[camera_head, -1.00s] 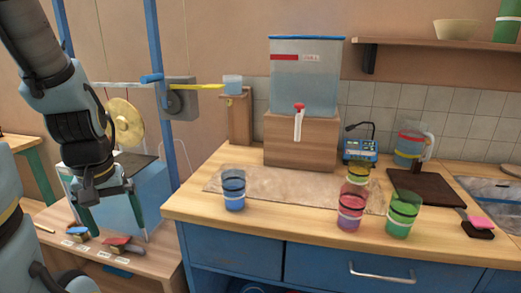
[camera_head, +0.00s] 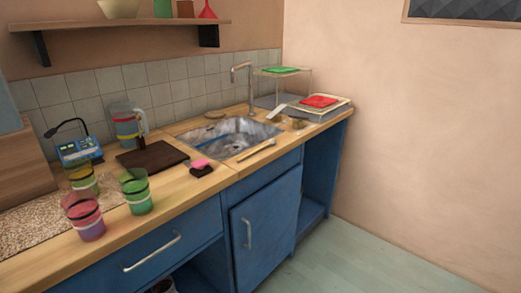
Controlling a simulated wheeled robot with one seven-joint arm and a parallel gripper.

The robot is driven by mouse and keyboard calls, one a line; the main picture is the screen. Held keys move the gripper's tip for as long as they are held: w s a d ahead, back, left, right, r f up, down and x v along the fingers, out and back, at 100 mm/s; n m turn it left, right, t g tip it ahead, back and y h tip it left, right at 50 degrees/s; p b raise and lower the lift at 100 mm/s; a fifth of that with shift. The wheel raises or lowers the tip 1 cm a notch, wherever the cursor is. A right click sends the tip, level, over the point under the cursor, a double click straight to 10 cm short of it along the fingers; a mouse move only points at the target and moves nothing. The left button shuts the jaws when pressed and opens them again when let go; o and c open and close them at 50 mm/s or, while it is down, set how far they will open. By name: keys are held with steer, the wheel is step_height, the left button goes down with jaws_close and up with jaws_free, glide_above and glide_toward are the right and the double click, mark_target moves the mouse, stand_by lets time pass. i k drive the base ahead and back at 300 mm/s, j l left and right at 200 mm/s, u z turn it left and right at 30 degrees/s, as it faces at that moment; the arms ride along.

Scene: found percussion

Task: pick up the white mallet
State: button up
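No thing in view can be clearly told as the white mallet. A thin pale stick (camera_head: 256,151) lies on the counter's front edge before the sink, with a small end at the right; I cannot tell whether it is a mallet or a brush. A whitish flat piece (camera_head: 276,112) leans near the sink's back right corner; its kind is unclear. My gripper is out of view.
A wooden counter (camera_head: 222,172) holds a steel sink (camera_head: 225,138), a dark board (camera_head: 153,157), a green cup (camera_head: 137,191), a red-pink cup (camera_head: 84,217) and a jug (camera_head: 128,124). A tray with a red cloth (camera_head: 319,101) stands right. Floor (camera_head: 345,255) is clear at right.

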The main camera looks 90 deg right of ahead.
mark_target(272, 142)
steer(key=k+l+z, duration=0.1)
steer(key=l, duration=0.2)
steer(key=k+l+z, duration=0.1)
steer(key=l, duration=0.25)
steer(key=k+l+z, duration=0.1)
steer(key=l, duration=0.25)
steer(key=k+l+z, duration=0.1)
steer(key=k+l, duration=0.15)
steer(key=k+l+z, duration=0.1)
steer(key=l, duration=0.35)
steer(key=i+l+z, duration=0.1)
steer(key=i+l, duration=0.25)
